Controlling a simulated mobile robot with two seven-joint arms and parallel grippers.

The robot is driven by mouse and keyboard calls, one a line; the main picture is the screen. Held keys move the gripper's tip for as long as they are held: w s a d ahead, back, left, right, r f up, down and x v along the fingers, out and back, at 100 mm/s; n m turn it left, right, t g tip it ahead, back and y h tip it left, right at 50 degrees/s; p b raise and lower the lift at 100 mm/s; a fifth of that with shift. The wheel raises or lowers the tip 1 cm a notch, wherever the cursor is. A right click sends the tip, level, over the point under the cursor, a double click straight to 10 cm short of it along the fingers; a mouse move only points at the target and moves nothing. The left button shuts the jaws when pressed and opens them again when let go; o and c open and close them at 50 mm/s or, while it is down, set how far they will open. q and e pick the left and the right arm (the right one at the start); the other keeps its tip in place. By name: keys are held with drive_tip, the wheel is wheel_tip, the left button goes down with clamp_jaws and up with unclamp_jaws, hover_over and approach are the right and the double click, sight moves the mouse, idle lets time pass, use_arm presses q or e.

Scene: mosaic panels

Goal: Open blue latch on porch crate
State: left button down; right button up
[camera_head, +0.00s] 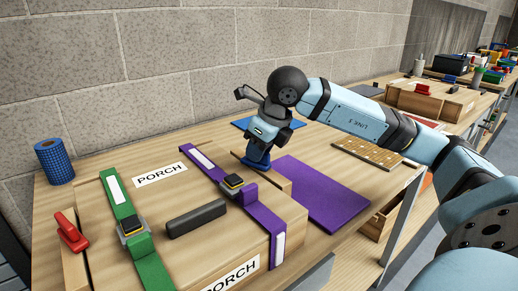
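The porch crate (180,190) is a wooden box with PORCH labels on its top and front. A blue latch (257,160) shows at the crate's far right edge, partly hidden by my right gripper. My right gripper (258,148) points down at the blue latch from above and seems to touch it. Its fingertips are too small and covered to tell whether they are shut on it. A red latch (70,232) stands up at the crate's left side. My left gripper is not in view.
A green strap (148,262) and a purple strap (264,217) with dark buckles cross the crate, beside a black handle (196,218). A purple mat (322,195) lies to the right. A blue mesh roll (54,162) stands back left, near the block wall (120,60).

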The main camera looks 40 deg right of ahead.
drive_tip(key=shift+o, duration=0.7)
drive_tip(key=p+v, duration=0.2)
drive_tip(key=v, duration=1.2)
drive_tip(key=shift+p, duration=0.3)
drive_tip(key=shift+s+f, duration=0.15)
